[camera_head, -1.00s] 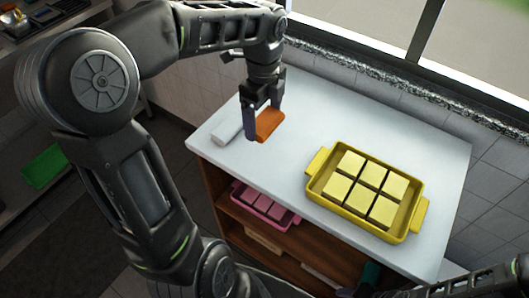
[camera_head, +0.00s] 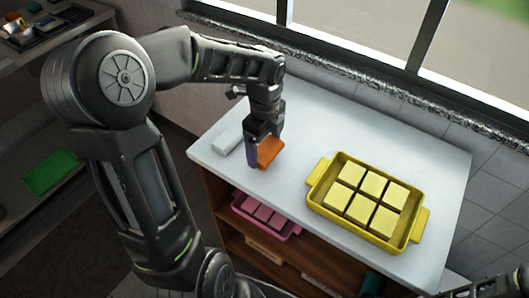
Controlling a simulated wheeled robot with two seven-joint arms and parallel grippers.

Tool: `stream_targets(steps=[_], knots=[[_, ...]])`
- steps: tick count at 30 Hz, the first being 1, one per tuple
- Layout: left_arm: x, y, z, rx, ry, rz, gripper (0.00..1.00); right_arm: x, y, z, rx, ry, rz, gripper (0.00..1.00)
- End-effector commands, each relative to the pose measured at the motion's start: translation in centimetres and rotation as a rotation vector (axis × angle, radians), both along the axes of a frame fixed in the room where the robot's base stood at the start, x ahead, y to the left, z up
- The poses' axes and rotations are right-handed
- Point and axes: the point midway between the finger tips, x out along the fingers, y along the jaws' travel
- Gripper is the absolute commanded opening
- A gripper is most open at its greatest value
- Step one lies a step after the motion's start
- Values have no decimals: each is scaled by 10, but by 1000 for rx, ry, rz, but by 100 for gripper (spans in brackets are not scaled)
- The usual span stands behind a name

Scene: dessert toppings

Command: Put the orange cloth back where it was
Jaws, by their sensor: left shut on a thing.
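The orange cloth (camera_head: 269,151) is a small folded piece at the left part of the white counter top (camera_head: 300,127). My left gripper (camera_head: 262,158) points down and is shut on the cloth. The cloth is at or just above the counter surface; I cannot tell whether it touches. A white rolled cloth (camera_head: 228,138) lies on the counter just left of the gripper. My right gripper is not in view; only a bit of my right arm shows at the bottom right corner.
A yellow tray (camera_head: 318,188) with several pale yellow square pieces stands on the counter's right half. A pink tray (camera_head: 285,231) with pink pieces sits on the shelf below. A green tray (camera_head: 50,171) lies on a shelf at far left. The back of the counter is clear.

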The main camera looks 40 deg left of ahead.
Motion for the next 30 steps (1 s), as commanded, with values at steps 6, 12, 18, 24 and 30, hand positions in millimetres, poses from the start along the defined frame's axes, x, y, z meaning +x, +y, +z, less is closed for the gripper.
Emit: stream_targets(steps=[6, 12, 18, 24, 30], knots=[[-1, 0, -28, -1, 4, 0, 48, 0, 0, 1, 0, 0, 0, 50], [-1, 0, -31, -1, 1, 0, 48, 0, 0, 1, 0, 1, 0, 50], [-1, 0, -35, -1, 2, 0, 48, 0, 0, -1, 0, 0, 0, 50], [-1, 0, -34, -1, 2, 0, 100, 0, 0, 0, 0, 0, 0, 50], [-1, 0, -33, -1, 2, 0, 100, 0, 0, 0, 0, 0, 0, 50]])
